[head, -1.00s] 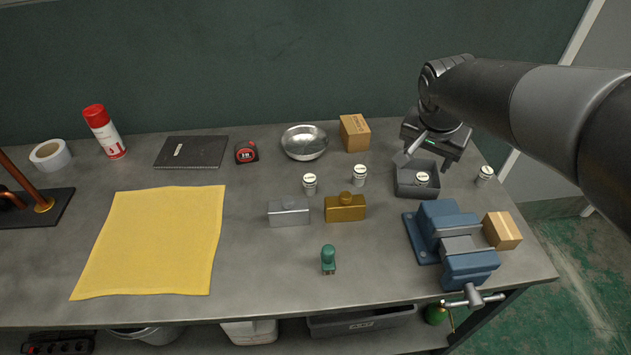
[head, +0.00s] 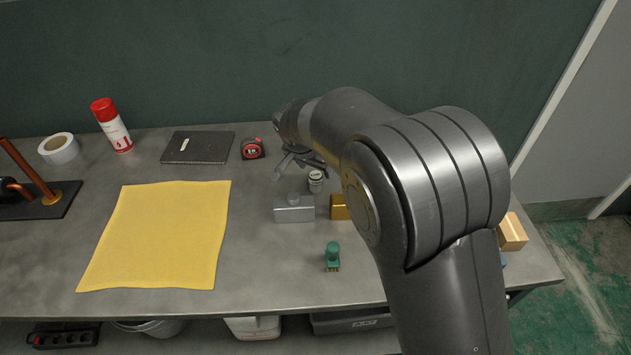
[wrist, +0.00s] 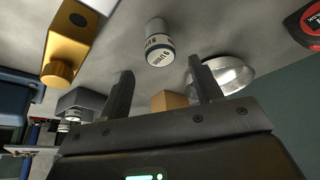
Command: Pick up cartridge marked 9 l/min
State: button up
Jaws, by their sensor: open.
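A small white cartridge (head: 316,181) with a dark band stands on the bench behind the silver block. In the wrist view what looks like the same cartridge (wrist: 158,45) is large, its label ending in "l/min"; I cannot read the figure for certain. My gripper (wrist: 160,85) is open and empty, and the cartridge appears beyond the gap between its fingers, apart from them. In the head view my gripper (head: 300,160) is just behind and left of this cartridge, partly hidden by my arm. Another cartridge (wrist: 68,125) shows small by the grey tray in the wrist view.
The silver block (head: 294,208) and gold block (head: 339,208) stand in front of the cartridge. The metal bowl (wrist: 235,75) and a cardboard box (wrist: 170,100) are nearby. A tape measure (head: 252,149) and green-topped object (head: 332,256) stand apart. My arm hides the right side.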

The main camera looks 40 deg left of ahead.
aim_at(315, 175)
jog(key=x, duration=0.6)
jog(key=shift+s+a+f, duration=0.1)
jog(key=shift+s+f, duration=0.15)
jog(key=shift+f, duration=0.25)
jog(key=shift+c, duration=0.5)
jog(key=c, duration=1)
jog(key=shift+r, duration=0.1)
